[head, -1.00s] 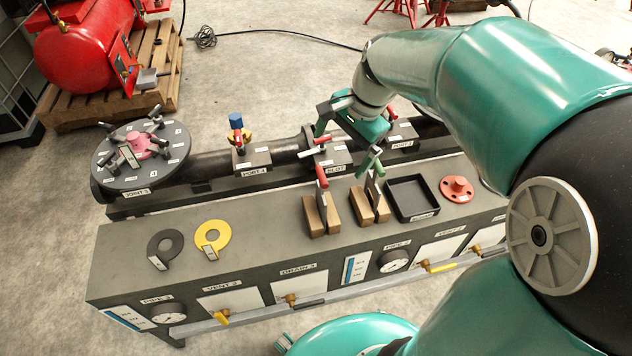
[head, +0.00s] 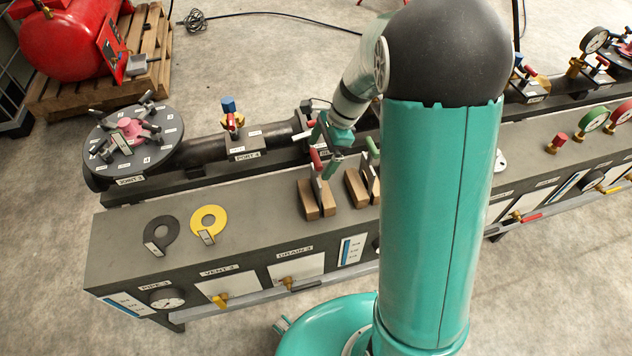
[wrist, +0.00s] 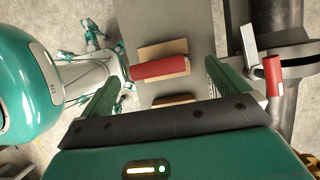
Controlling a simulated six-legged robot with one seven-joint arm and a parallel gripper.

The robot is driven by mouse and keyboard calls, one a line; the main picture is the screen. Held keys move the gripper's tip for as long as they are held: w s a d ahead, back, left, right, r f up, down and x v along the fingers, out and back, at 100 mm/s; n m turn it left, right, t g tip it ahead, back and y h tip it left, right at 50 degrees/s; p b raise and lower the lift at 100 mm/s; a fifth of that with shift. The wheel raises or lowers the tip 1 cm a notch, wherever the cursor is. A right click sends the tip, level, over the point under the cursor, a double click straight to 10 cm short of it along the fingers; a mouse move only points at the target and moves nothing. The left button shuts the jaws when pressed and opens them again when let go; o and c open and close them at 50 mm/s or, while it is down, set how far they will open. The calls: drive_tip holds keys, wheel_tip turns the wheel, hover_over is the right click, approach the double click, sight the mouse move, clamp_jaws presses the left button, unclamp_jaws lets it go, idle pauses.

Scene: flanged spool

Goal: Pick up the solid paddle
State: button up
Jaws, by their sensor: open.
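Two thin plates stand on edge in slotted wooden blocks on the bench. One has a red handle (head: 316,160), the other a green handle (head: 373,147). Both are edge-on, so I cannot tell which is the solid paddle. My gripper (head: 326,148) is just above the red-handled plate. In the wrist view my gripper (wrist: 164,68) is open, with the red handle (wrist: 160,68) lying between the two green fingers, nearer the left one. I see no contact. Wooden blocks (wrist: 163,50) show on both sides of the handle. My arm partly covers the green-handled plate's stand.
A black ring (head: 161,232) and a yellow ring (head: 208,222) lie flat on the bench's left. Behind runs a dark pipe (head: 200,150) with valves and a round flange (head: 110,155). A red valve handle (wrist: 273,75) is right of my gripper. My arm hides the bench's middle.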

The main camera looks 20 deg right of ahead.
drive_tip(key=x, duration=0.5)
drive_tip(key=shift+a+f, duration=0.15)
drive_tip(key=shift+f, duration=0.15)
drive_tip(key=shift+r, duration=0.1)
drive_tip(key=c, duration=2.1)
drive_tip(key=shift+r, duration=0.1)
wheel_tip(320, 180, up, 3)
drive_tip(key=shift+r, duration=0.1)
drive_tip(key=s+r, duration=0.3)
drive_tip(key=s, duration=0.1)
drive_tip(key=s+r, duration=0.3)
drive_tip(key=s, duration=0.2)
drive_tip(key=s+r, duration=0.3)
drive_tip(key=s, duration=0.2)
drive_tip(key=shift+s+r, duration=0.1)
drive_tip(key=shift+r, duration=0.15)
